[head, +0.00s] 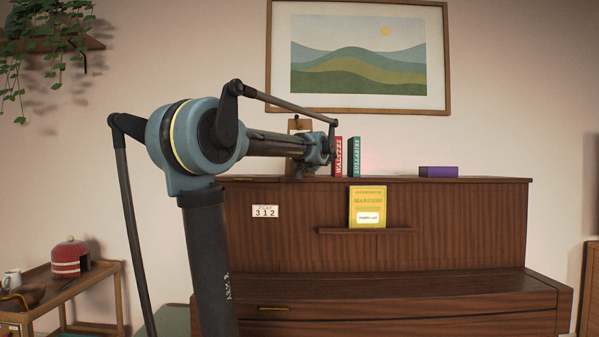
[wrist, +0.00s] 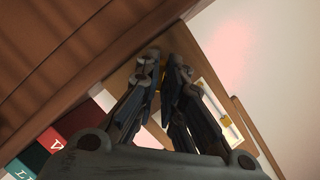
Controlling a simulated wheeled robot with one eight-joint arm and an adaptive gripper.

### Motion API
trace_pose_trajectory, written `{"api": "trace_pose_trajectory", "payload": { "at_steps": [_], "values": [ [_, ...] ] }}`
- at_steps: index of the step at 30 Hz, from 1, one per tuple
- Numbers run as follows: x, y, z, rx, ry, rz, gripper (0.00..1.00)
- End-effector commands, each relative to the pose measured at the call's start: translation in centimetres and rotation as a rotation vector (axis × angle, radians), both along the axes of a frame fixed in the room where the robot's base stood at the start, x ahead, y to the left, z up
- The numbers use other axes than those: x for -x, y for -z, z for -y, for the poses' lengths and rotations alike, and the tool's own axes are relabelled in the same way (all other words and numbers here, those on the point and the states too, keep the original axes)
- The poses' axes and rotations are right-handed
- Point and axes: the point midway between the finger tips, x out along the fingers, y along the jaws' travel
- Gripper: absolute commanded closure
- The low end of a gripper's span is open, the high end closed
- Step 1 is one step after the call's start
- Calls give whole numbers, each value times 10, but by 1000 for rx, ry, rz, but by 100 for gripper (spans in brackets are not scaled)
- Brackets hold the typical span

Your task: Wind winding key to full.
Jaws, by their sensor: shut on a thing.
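A small tan wooden case (head: 304,127), metronome-like, stands on top of the brown piano (head: 470,225), partly behind my gripper. In the wrist view the case (wrist: 243,122) shows a pale strip and a small yellow piece beside my fingers. My gripper (wrist: 163,62) has its fingertips close together against the case; it also shows in the head view (head: 318,158), low over the piano top. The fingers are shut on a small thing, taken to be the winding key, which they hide. Its turn angle cannot be seen.
A red book (head: 338,157) and a green book (head: 354,157) stand just right of my gripper. A purple box (head: 438,172) lies farther right, with clear top between. A yellow book (head: 368,207) rests on the ledge. A framed picture (head: 358,55) hangs above.

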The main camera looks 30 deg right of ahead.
Motion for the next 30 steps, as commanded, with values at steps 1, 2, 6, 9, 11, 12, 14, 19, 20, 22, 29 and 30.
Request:
{"api": "trace_pose_trajectory", "payload": {
  "at_steps": [1,2,6,9,11,12,14,19,20,22,29,30],
  "values": [
    [0,0,0,-7,1,3,100],
    [0,0,0,-12,0,7,100],
    [0,1,1,-55,1,35,100],
    [1,1,1,-106,0,65,100],
    [1,2,2,-144,1,88,100],
    [1,2,2,-172,1,106,100],
    [1,3,2,-217,1,133,100],
    [1,4,2,-353,1,217,100],
    [1,4,2,-377,1,232,100],
    [1,5,2,-435,0,266,100],
    [2,7,2,-621,1,379,100],
    [2,7,2,-653,1,399,100]
  ]
}}
